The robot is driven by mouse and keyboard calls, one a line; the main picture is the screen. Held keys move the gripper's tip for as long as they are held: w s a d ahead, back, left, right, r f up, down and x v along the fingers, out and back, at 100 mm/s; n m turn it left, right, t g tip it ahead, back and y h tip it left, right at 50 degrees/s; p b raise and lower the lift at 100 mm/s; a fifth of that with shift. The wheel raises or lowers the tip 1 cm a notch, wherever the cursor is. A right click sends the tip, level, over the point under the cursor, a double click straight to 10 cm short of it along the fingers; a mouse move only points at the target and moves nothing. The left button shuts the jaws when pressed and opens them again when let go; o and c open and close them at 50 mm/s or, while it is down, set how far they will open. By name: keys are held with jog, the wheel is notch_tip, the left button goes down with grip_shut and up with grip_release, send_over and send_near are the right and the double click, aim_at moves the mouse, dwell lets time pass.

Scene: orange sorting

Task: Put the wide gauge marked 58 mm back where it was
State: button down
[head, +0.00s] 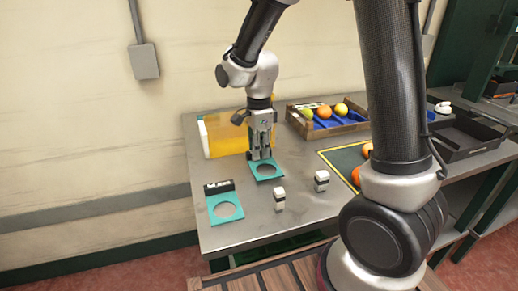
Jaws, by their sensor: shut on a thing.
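No size marking is legible, so I cannot tell which gauge is marked 58 mm.
A yellow-orange translucent panel (228,139) is behind my gripper. A wooden crate (298,127) with fruit stands at the back. A yellow-edged dark mat (343,158) holds oranges, partly hidden by my arm.

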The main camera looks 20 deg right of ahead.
jog(key=shift+f, duration=0.55)
jog(key=c, duration=0.9)
grip_release()
jog(key=shift+r, duration=0.15)
jog(key=shift+r, duration=3.9)
